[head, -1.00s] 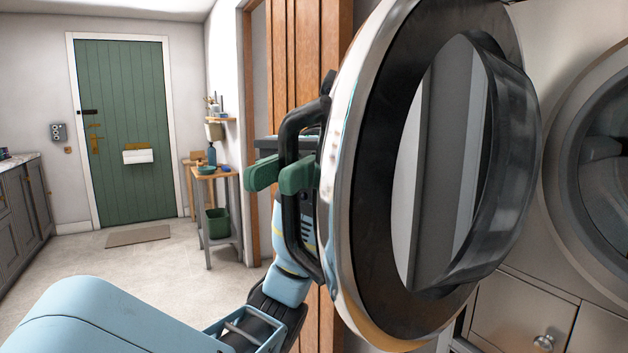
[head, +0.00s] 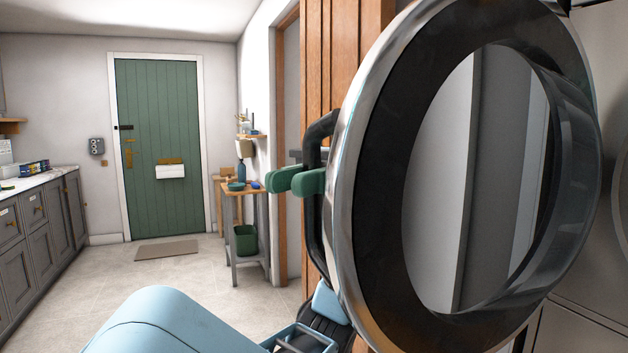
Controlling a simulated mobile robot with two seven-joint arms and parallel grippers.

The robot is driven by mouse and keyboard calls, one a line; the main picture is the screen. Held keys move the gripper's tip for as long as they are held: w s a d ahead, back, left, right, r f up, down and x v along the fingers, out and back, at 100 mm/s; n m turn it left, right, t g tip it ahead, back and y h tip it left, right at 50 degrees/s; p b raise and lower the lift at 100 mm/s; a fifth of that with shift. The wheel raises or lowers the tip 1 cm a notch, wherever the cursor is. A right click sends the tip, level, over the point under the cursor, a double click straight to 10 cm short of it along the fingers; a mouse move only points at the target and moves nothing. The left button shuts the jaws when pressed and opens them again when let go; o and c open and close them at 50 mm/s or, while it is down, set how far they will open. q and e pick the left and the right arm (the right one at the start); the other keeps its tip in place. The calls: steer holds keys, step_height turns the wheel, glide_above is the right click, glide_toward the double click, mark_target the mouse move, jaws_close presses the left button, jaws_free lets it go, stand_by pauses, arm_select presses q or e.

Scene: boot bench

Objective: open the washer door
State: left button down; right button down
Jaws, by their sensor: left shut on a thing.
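The round washer door (head: 378,165) stands swung open on the right, close to the camera, with a metal rim, a dark inner ring and a bulging glass. A black bar handle (head: 321,133) is on its left edge. My left gripper (head: 298,181), with green fingers, is shut on the middle of this handle. The arm comes up from the bottom, and part of the wrist is hidden behind the door's rim. The washer's opening is not visible behind the door. My right gripper is not in view.
Wooden boards (head: 345,60) stand just behind the washer door. Grey cabinets (head: 40,225) line the left wall. A green door (head: 155,130) with a mat (head: 167,250) is at the back, and a small side table (head: 245,192) stands by the doorway. The floor between is clear.

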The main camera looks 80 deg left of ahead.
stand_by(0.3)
arm_select(q)
steer(key=c, duration=1.6)
jaws_free()
steer(key=shift+v, duration=3.9)
